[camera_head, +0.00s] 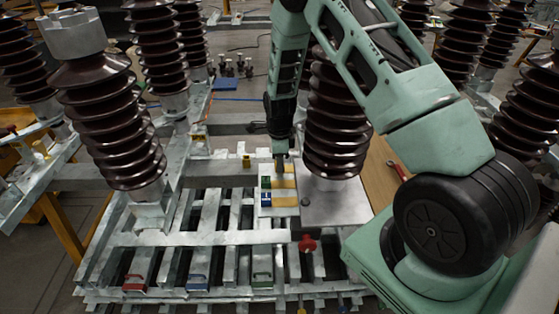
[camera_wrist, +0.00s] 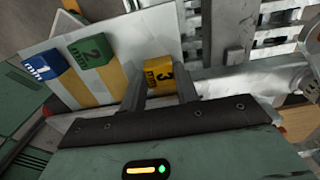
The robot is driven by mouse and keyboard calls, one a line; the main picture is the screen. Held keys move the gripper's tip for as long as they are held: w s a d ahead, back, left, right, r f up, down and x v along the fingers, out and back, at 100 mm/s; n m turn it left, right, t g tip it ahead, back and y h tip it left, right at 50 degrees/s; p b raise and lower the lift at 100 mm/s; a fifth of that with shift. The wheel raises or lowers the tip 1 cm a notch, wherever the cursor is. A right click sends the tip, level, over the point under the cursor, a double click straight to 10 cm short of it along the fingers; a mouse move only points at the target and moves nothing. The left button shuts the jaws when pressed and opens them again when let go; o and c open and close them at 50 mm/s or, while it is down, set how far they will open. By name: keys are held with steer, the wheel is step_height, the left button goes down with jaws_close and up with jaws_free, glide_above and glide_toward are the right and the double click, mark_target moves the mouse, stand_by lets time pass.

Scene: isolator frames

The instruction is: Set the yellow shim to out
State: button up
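The yellow shim (camera_wrist: 160,72), marked 3, stands at the right part of a pale panel (camera_wrist: 140,40) in the wrist view. My gripper (camera_wrist: 160,88) has one finger on each side of it, with no clear gap, so it looks shut on the shim. The green shim (camera_wrist: 92,50), marked 2, and the blue shim (camera_wrist: 36,68) sit to the left at the upper ends of yellow stripes. The yellow shim sits lower than their row. In the head view, my gripper (camera_head: 280,160) points down at the panel's far end, beyond the green shim (camera_head: 265,182) and blue shim (camera_head: 266,199).
A grey metal plate (camera_head: 335,205) lies right of the panel. A red knob (camera_head: 307,244) stands in front. Red, blue and green handled blocks (camera_head: 198,275) sit along the frame's front. Brown ribbed insulators (camera_head: 110,125) rise around the work area, one close behind my arm.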

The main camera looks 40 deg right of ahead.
jaws_close()
steer(key=shift+w+a, duration=0.7)
steer(key=shift+a, duration=0.3)
steer(key=shift+w+a, duration=0.7)
steer(key=shift+a, duration=0.3)
steer(key=o, duration=0.7)
jaws_free()
steer(key=shift+a, duration=0.1)
steer(key=shift+o, duration=0.2)
steer(key=shift+r, duration=0.1)
step_height(320, 180, up, 17)
steer(key=b, duration=0.3)
steer(key=shift+r, duration=0.15)
